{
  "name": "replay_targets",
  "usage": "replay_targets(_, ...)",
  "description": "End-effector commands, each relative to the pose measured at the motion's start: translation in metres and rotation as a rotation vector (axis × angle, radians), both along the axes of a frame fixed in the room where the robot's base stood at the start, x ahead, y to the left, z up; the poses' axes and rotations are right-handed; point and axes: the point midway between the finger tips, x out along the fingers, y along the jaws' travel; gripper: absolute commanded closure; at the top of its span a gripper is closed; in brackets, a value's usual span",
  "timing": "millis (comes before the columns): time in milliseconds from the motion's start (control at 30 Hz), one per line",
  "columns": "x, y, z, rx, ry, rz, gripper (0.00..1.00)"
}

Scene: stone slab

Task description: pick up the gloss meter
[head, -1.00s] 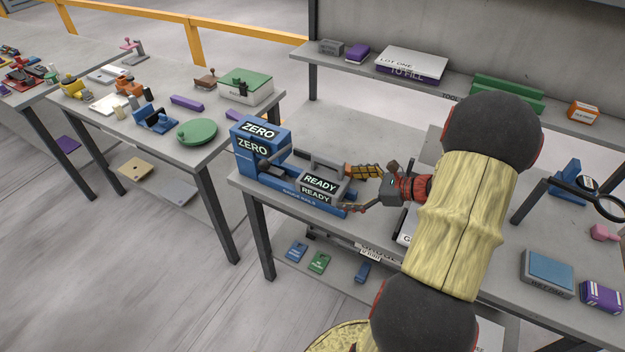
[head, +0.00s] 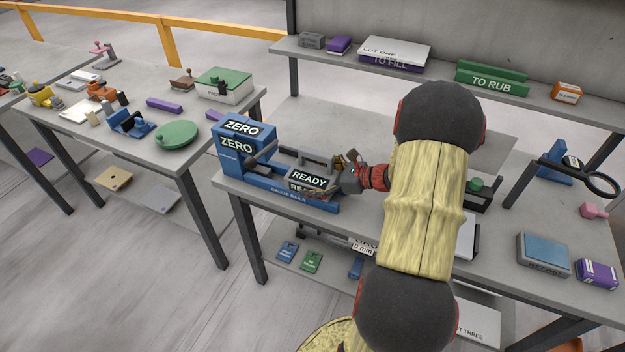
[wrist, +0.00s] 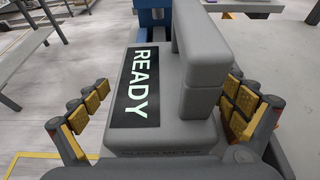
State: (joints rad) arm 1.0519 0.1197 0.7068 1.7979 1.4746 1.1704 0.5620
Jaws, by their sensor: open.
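The gloss meter (head: 309,178) is a grey block with a handle on top and a black READY label. It sits on the blue gauge rails (head: 270,188), beside the tall blue ZERO block (head: 231,165) at their left end. In the wrist view the meter (wrist: 185,115) fills the middle, its READY label facing up. My gripper (head: 330,177) is at the meter's right end. In the wrist view my gripper (wrist: 165,98) is open, with one yellow-padded finger on each side of the meter.
A green block marked TO RUB (head: 491,78) and a white LOT ONE box (head: 395,50) stand on the back shelf. A magnifier (head: 603,184), a blue-topped box (head: 543,252) and a purple box (head: 598,273) are at the right. Another table (head: 90,140) stands at the left.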

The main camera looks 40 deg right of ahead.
Motion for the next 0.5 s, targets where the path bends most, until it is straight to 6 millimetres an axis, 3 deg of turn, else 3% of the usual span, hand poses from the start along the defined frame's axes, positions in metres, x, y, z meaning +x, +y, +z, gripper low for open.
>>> replay_targets(200, 0.0002, -0.0001, 0.0005, 0.000, 0.000, -0.001, 0.04)
replay_targets(500, 0.0000, -0.0001, 0.0004, 0.000, 0.000, -0.001, 0.21)
